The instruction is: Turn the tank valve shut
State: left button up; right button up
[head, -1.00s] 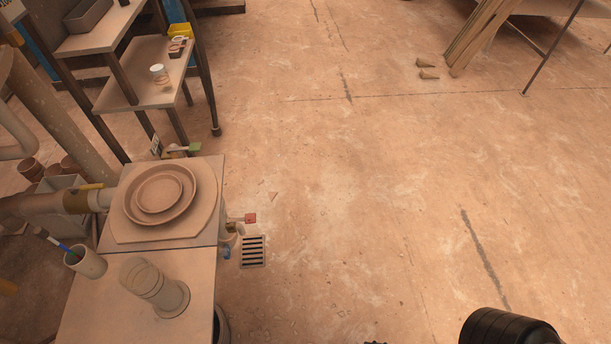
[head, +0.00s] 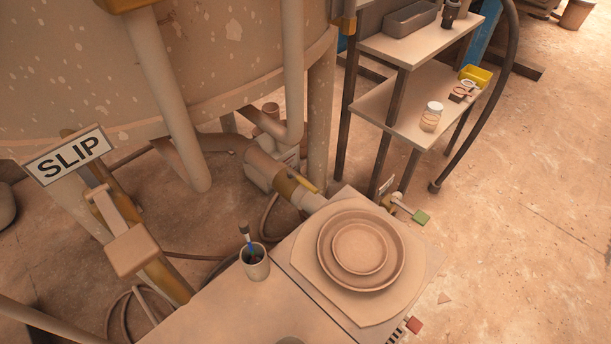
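A large splattered tank (head: 200,60) fills the upper left of the head view. The lever appears to lie roughly along the pipe. A sign reading SLIP (head: 68,154) stands at the left, beside a tan block-like handle (head: 132,250) on an angled brownish post. I cannot tell for certain which of these fittings is the tank valve. Neither of my grippers is in view.
A bench (head: 230,318) holds a cup with a brush (head: 255,263) and round dishes on a board (head: 421,285). Shelves (head: 392,130) stand behind.

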aim_at(302, 181)
jog(key=k, duration=0.5)
jog(key=z, duration=1.45)
jog(key=i, duration=1.25)
jog(key=u, duration=2.7)
